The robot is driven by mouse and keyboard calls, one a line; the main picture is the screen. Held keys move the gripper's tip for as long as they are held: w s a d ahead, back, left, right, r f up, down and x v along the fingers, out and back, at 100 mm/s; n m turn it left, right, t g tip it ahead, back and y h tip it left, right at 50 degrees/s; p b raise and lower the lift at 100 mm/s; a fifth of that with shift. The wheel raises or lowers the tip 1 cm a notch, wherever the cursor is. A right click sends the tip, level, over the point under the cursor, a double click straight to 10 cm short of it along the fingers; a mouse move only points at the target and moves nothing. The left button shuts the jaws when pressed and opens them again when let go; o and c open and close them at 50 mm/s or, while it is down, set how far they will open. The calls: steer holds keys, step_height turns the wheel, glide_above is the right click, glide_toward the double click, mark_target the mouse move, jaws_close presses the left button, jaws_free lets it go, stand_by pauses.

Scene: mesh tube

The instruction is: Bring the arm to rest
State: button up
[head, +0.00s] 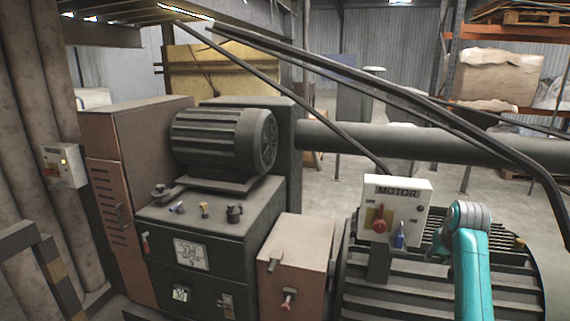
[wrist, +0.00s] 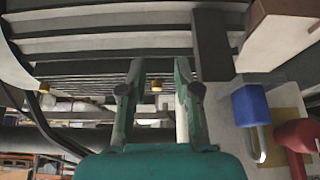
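My gripper (wrist: 159,72) shows in the wrist view with its two dark teal fingers apart and nothing held between them. My teal arm (head: 470,265) rises at the lower right of the head view, bent at a grey joint. It stands just right of a white MOTOR switch box (head: 412,194). The box has a red rotary handle (head: 379,222) and a blue padlock (head: 400,238). In the wrist view the blue padlock (wrist: 250,106) and red handle (wrist: 296,136) lie right of the fingers, apart from them. The fingertips are hard to make out in the head view.
A large ribbed motor housing (head: 385,290) lies below and behind my arm. Dark pipes (head: 440,105) slant overhead. A brown box (head: 297,255) and a dark cabinet with a smaller motor (head: 222,138) stand left. Open floor shows behind the machinery.

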steer(key=s+a+f+t, duration=0.1)
steer(key=s+a+f, duration=0.2)
steer(key=f, duration=0.4)
steer(key=s+a+f, duration=0.3)
steer(key=f, duration=0.4)
steer(key=s+a+f+t, duration=0.1)
steer(key=s+a+f, duration=0.25)
steer(key=f, duration=0.45)
steer(key=s+a+f+n+t, duration=0.1)
steer(key=s+a+f, duration=0.35)
steer(key=s, duration=0.45)
steer(key=s+a+f+t, duration=0.1)
steer(key=s+a+f, duration=0.2)
steer(key=s+f, duration=0.35)
steer(key=s+a+r+n+t, duration=0.1)
steer(key=s+a+r+t, duration=0.15)
steer(key=s, duration=0.95)
steer(key=s+a+r+t, duration=0.1)
steer(key=s+a+r, duration=0.3)
steer(key=s, duration=0.7)
steer(key=s+a+r+t+y, duration=0.1)
steer(key=s+r+t, duration=0.1)
steer(key=s+r, duration=1.3)
steer(key=shift+s+a+r+n, duration=0.25)
steer(key=shift+s+a+n, duration=0.05)
steer(key=shift+a+n, duration=0.1)
